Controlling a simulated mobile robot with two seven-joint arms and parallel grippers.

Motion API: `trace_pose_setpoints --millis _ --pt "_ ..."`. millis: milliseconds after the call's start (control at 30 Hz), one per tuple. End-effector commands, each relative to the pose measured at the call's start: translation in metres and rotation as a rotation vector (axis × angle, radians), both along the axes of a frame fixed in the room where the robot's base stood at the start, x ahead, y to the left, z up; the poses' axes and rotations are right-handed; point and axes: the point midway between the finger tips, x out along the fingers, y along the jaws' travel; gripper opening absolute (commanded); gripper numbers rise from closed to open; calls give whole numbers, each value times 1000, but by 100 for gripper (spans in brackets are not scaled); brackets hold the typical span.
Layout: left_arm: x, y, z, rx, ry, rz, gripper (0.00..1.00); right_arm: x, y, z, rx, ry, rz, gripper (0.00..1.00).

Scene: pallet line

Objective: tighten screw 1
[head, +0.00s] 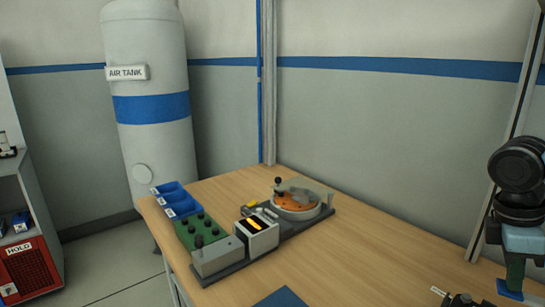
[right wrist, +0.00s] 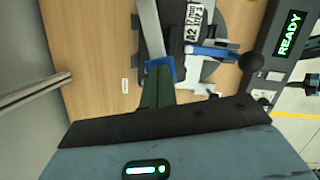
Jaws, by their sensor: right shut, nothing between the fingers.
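I cannot make out screw 1 in either view. My right gripper (head: 511,290) hangs at the right edge of the head view, its green fingers with blue tips pointing down over the table. In the right wrist view the fingers (right wrist: 160,68) are together with nothing between them. My left gripper is not in view.
A display reads READY (right wrist: 289,33). A blue flat item (head: 282,297) lies in front.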

Motion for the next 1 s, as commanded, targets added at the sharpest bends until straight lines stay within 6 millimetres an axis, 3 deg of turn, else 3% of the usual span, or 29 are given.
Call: trace_pose_setpoints --millis 400,1000 --pt "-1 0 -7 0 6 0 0 0 0 -16 1 3 0 0" --pt "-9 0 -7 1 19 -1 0 -1 0 -21 1 5 0 0"
